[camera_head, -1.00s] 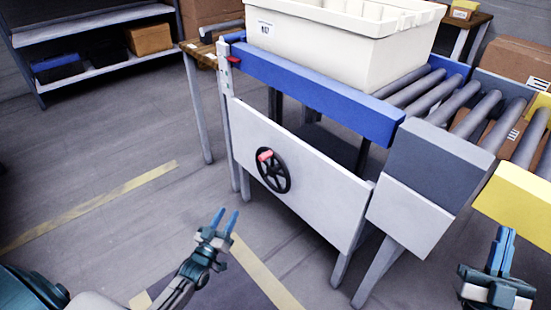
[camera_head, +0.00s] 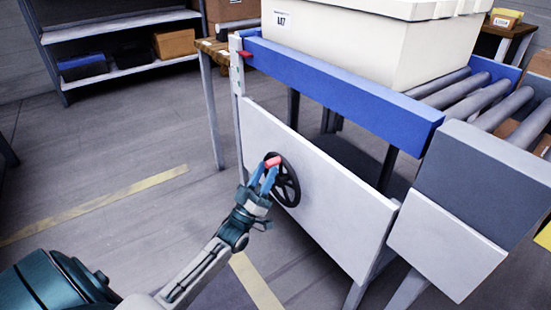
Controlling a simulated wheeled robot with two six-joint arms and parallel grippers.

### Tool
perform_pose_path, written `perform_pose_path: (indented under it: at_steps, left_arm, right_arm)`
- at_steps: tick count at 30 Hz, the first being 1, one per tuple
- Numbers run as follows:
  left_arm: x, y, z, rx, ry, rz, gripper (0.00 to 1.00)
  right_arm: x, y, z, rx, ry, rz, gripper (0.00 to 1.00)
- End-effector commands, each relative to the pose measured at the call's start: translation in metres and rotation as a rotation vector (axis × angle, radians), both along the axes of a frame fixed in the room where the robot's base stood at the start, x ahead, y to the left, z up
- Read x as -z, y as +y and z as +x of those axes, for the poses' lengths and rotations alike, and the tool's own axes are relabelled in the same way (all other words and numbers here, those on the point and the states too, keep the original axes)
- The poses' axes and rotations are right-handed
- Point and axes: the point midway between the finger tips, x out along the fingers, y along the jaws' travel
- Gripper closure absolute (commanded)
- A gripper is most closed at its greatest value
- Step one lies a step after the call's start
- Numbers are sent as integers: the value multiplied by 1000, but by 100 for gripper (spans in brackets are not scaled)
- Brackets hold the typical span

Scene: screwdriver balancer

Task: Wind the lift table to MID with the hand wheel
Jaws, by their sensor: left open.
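The black hand wheel (camera_head: 288,187) is mounted on the white front panel of the lift table (camera_head: 345,222). Its red crank handle (camera_head: 273,162) is at the upper left of the rim. My left gripper (camera_head: 264,176) is open at the handle, its blue fingers reaching up beside it; whether they touch it I cannot tell. The lift table has a blue top rail (camera_head: 340,92) and carries a large cream tote (camera_head: 345,45). A red pointer (camera_head: 245,54) sits near the top of the left post scale (camera_head: 238,75); its markings are too small to read. My right gripper is out of view.
A roller conveyor (camera_head: 475,95) adjoins the table at the right, with a grey box-shaped end (camera_head: 485,180) in front. A shelf (camera_head: 120,70) with bins stands at the back left. The floor at left is clear, with yellow tape (camera_head: 100,204).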

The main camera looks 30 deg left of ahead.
Motion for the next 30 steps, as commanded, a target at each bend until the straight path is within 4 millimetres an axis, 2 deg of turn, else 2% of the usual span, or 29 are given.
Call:
perform_pose_path:
  at_steps: [3, 9, 20, 21, 23, 27, 30]
  left_arm:
    - [-15, -2, 17, 0, -3, -1, 58]
    - [-31, -3, 35, 0, -1, 0, 58]
    - [-36, -4, 40, 0, 1, 0, 58]
    - [-36, -4, 40, 0, 1, 0, 60]
    - [-36, -4, 40, 0, 1, 0, 72]
    - [-36, -4, 40, -1, 2, -1, 100]
    - [-35, -4, 40, -1, 2, -1, 100]
  right_arm:
    - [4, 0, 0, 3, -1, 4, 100]
    - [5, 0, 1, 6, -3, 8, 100]
    - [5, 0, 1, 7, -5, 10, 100]
    - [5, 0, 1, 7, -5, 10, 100]
    - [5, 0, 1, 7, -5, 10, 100]
    - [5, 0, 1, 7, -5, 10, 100]
    - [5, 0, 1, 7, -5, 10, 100]
